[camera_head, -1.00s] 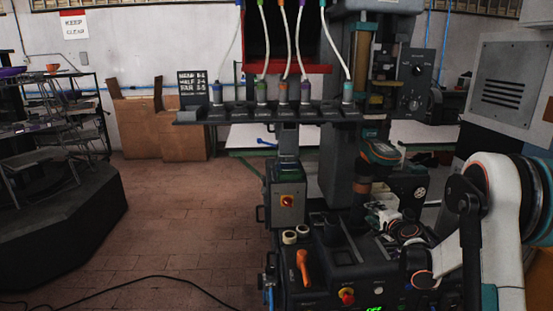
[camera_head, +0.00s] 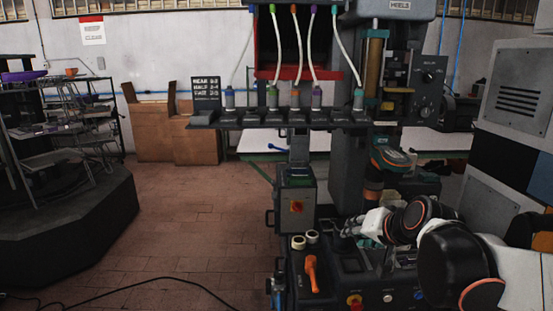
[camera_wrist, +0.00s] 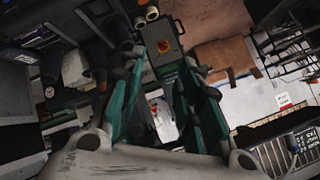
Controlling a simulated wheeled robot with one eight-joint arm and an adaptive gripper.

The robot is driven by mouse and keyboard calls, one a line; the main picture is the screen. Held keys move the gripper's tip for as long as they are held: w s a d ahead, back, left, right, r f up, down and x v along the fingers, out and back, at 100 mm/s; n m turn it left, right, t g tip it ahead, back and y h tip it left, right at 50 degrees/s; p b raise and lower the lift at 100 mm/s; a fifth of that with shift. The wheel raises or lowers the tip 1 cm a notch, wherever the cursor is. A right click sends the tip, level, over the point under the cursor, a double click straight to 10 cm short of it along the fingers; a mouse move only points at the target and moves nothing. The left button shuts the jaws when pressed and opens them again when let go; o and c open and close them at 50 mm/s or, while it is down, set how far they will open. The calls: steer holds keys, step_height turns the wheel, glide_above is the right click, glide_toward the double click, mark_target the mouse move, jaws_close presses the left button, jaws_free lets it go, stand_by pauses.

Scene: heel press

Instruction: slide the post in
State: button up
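My gripper (camera_head: 350,230) is over the back of the press's dark bench top (camera_head: 335,285) in the head view. In the wrist view my gripper (camera_wrist: 160,92) shows two teal fingers spread apart, with nothing clearly held between them. No part is certain to be the post. A short dark upright cylinder stood on the bench top earlier; my gripper now covers that spot in the head view. A dark column with orange bands (camera_head: 373,182) stands behind my gripper under a teal and orange shoe-like piece (camera_head: 391,158).
An orange lever (camera_head: 311,274), two pale rings (camera_head: 305,240) and a red knob (camera_head: 354,300) are on the bench top. A grey switch box (camera_head: 297,205) stands behind them. A dark rack (camera_head: 265,118) with several tubed bottles spans above.

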steer(key=s+f+n+g+h, duration=0.1)
steer(key=s+f+n, duration=0.1)
steer(key=s, duration=0.8)
steer(key=s+f+n+g+h, duration=0.1)
steer(key=s+f+n, duration=0.1)
steer(key=s, duration=0.9)
steer(key=shift+s+a+f+n+g, duration=0.25)
steer(key=shift+f+n+g, duration=0.15)
steer(key=shift+n, duration=0.1)
stand_by(0.5)
